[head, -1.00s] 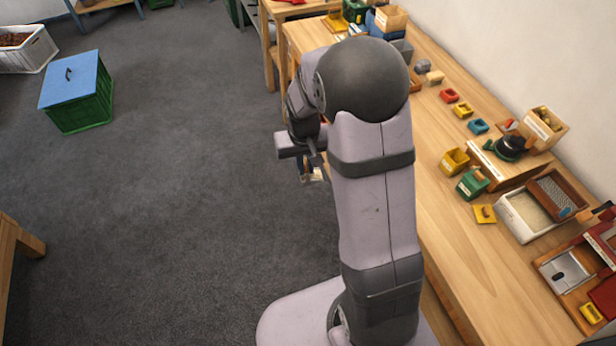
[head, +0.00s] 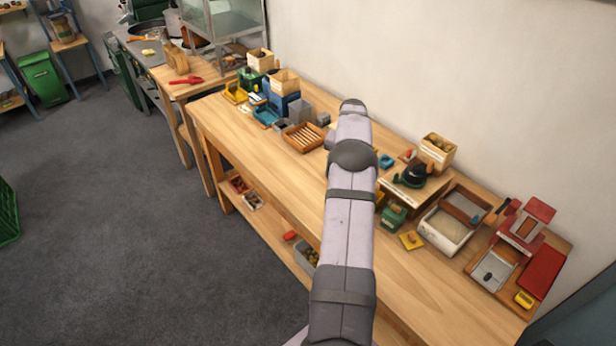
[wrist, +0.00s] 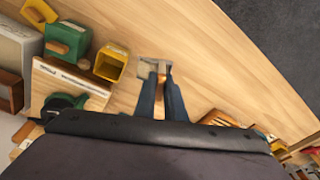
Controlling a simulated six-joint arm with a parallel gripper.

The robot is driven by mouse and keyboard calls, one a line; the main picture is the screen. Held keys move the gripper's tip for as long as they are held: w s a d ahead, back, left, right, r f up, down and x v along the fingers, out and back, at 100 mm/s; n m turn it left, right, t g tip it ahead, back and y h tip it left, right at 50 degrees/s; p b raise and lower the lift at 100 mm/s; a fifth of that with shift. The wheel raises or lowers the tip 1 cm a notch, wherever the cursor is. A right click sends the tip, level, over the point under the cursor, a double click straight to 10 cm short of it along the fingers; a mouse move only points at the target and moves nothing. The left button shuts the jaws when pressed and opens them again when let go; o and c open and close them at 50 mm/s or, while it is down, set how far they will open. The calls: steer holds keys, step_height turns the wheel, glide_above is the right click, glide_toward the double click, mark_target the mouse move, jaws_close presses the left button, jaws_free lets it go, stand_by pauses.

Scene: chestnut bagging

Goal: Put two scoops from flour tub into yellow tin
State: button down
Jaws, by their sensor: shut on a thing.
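My gripper (wrist: 161,78) shows in the wrist view, its dark fingers shut on a small pale, metallic-looking scoop (wrist: 153,66). The scoop is over the bare table top, and its contents cannot be made out. In the head view my arm hides the gripper. The yellow tin (wrist: 111,63) stands open to the left of the fingers in the wrist view; in the head view it is mostly hidden behind my arm. A green tub (wrist: 72,38) with a label stands beside it, also in the head view (head: 394,215). I cannot read which tub is flour.
A yellow lid with a knob (head: 411,240) lies in front of the green tub. A white bin (head: 425,230) with pale contents and a red-topped station (head: 545,270) stand to the right. A slatted wooden tray (head: 302,137) is at left. The table's front strip is clear.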

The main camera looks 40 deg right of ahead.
steer(key=shift+m, duration=0.9)
steer(key=s+d, duration=0.1)
steer(key=d, duration=0.1)
steer(key=s+d, duration=0.4)
steer(key=shift+d, duration=0.15)
steer(key=shift+f, duration=0.15)
steer(key=shift+s+d+f+m+t+y+b, duration=0.25)
steer(key=shift+s+t+b, duration=0.85)
steer(key=shift+b, duration=1.45)
steer(key=shift+s+d+f+t+y+b, duration=0.2)
steer(key=shift+s+t+y+b, duration=0.3)
steer(key=shift+t+b, duration=1.65)
steer(key=shift+s+d+f+m+t+y+b, duration=0.25)
steer(key=shift+s+t+b, duration=0.65)
steer(key=shift+b, duration=2.1)
steer(key=shift+s+r, duration=0.15)
steer(key=shift+r, duration=0.05)
